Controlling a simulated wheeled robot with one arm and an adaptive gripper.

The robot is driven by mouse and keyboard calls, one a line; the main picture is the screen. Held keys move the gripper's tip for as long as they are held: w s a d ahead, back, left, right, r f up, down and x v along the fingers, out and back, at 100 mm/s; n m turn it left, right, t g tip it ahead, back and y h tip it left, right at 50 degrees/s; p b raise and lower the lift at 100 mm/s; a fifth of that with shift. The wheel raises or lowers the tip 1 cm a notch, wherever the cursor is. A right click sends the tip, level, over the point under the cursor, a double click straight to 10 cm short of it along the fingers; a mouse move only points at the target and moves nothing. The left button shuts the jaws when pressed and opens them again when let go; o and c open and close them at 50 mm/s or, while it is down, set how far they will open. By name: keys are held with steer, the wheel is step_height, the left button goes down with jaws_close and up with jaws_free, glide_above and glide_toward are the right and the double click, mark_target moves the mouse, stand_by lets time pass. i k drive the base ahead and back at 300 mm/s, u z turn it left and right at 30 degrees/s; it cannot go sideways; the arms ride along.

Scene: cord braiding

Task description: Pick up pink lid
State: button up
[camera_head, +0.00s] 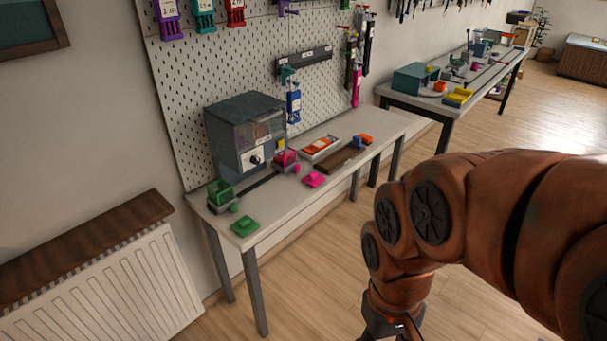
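The pink lid (314,180) looks like a small flat pink piece with a raised middle. It lies on the near workbench (381,132), close to its front edge. A pink box-like piece (286,160) stands behind it and to the left. My gripper (393,333) is at the bottom of the view, below my orange arm and well apart from the lid, over the floor side. Its fingers are cut off by the lower edge, so I cannot see whether it is open.
A green flat piece (245,226) and a green box (221,193) sit at the bench's left end. A dark grey machine (245,135) stands at the back. The floor (312,262) in front is clear.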

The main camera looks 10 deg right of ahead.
mark_target(314, 180)
steer(key=u, duration=0.65)
steer(key=i, duration=1.25)
steer(key=z, duration=0.55)
